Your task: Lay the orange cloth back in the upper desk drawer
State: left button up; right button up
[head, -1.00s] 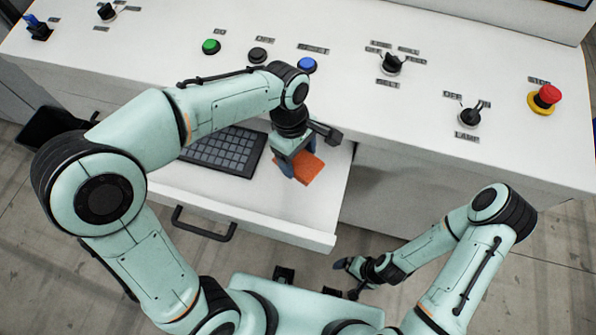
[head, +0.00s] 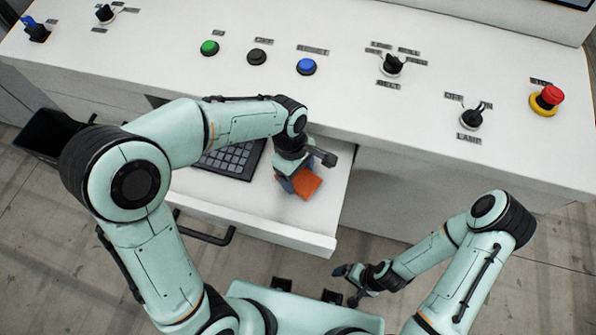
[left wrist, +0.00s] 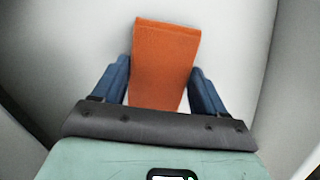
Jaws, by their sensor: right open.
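The orange cloth (head: 306,184) is a small flat folded piece over the right part of the open drawer (head: 325,200). My left gripper (head: 298,181) points down into the drawer with its blue fingers at the cloth. Whether the cloth touches the drawer floor I cannot tell. My right gripper (head: 350,283) is open and empty, low beside my base and away from the drawer.
A dark keyboard (head: 233,158) lies in the drawer left of the cloth. The drawer has a black handle (head: 205,232) on its front. The white console (head: 330,100) overhangs the drawer's back and carries buttons, knobs and a red stop button (head: 549,96).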

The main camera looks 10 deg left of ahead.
pick_arm(q)
jog(key=o, duration=0.4)
jog(key=shift+c, duration=0.2)
jog(key=shift+r, duration=0.2)
notch_tip(320, 180, up, 12)
jog(key=a+p, duration=0.1)
jog(key=shift+w+a+p, duration=0.3)
jog(key=shift+w+p, duration=0.05)
pick_arm(e)
jog(key=shift+w+r, duration=0.95)
jog(key=shift+r, duration=0.2)
pick_arm(q)
jog(key=shift+f, duration=0.15)
